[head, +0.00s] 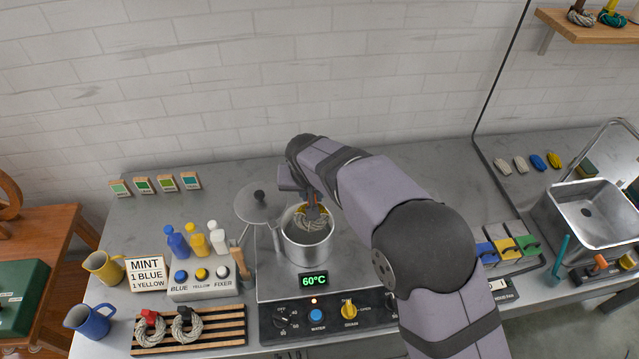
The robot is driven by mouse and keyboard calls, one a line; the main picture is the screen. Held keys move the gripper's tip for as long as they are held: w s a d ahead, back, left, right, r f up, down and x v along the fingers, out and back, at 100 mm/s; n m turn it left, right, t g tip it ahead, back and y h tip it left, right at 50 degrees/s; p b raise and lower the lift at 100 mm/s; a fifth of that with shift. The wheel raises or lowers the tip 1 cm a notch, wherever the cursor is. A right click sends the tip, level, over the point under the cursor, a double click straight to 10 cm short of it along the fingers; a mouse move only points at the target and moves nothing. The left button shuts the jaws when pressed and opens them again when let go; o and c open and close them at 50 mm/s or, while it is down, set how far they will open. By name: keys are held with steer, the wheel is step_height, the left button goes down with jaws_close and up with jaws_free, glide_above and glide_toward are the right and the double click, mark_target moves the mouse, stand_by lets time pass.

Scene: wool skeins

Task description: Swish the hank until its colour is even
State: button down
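The steel pot (306,252) stands on the cooktop below my arm. A pale beige-grey hank (311,223) is inside it, with its loops low in the pot. My gripper (313,208) points down over the pot mouth. Its fingers look closed on the top of the hank, beside a small reddish-brown patch. A yellowish patch shows at the pot's back rim. The hank's lower part is hidden, and any fine colour difference along it is too small to tell. The display (314,281) reads 60°C.
A lid (260,205) stands left of the pot. Bottles (197,240), the dye buttons (201,285) and a MINT recipe card (148,273) are farther left. Two hanks lie on a wooden rack (225,327) in front. A sink (600,215) is at right. My arm covers the counter right of the pot.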

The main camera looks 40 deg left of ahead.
steer(key=shift+w+a+r+n, duration=0.1)
steer(key=shift+w+a+n, duration=0.1)
steer(key=shift+a+n, duration=0.5)
steer(key=shift+a+r+n+g+y, duration=0.15)
steer(key=shift+n+g+y, duration=0.15)
steer(key=shift+n+y, duration=0.15)
step_height(320, 180, down, 13)
steer(key=b, duration=0.8)
steer(key=shift+f+b, duration=0.25)
steer(key=shift+b, duration=0.05)
stand_by(0.4)
steer(key=shift+s+a+f+b, duration=0.5)
steer(key=shift+f, duration=0.1)
steer(key=shift+w+d+r, duration=0.1)
stand_by(0.3)
steer(key=shift+w+d+r+p, duration=0.4)
steer(key=shift+r+p, duration=0.1)
steer(key=shift+r, duration=0.1)
